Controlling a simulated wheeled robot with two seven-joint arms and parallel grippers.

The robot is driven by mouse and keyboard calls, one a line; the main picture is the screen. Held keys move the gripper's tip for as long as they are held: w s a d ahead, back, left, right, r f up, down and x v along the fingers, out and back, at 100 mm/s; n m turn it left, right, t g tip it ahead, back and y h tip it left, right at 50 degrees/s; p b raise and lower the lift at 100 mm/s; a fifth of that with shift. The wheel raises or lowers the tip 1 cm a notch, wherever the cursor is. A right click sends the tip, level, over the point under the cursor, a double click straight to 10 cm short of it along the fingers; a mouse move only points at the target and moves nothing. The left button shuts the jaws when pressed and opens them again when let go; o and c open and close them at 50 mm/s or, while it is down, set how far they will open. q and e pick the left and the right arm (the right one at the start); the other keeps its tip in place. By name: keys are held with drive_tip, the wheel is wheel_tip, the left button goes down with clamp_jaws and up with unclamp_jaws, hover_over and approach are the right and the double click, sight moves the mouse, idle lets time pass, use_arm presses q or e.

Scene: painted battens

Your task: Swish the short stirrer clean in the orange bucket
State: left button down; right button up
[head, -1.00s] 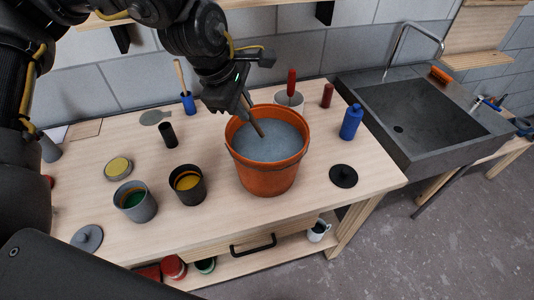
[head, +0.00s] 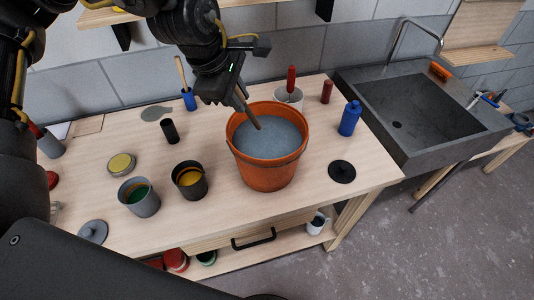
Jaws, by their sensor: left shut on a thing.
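The orange bucket (head: 266,172) stands upright on the wooden bench and holds grey-blue liquid (head: 272,138). My left gripper (head: 239,94) is above the bucket's back left rim, shut on the short stirrer (head: 248,112). The stirrer is a brown stick, tilted down to the right, with its lower end over or at the liquid inside the bucket; I cannot tell whether the tip is wet or under the surface. Its upper end is hidden by the gripper. My right gripper does not show.
A grey can with green paint (head: 144,205) and a dark can with yellow paint (head: 192,187) stand left of the bucket. A blue bottle (head: 350,118), a black lid (head: 342,172) and a white pot (head: 289,97) are right and behind. The sink (head: 420,115) is at the right.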

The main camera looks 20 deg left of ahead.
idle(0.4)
use_arm(q)
wheel_tip(320, 180, up, 5)
drive_tip(key=p, duration=0.4)
idle(0.5)
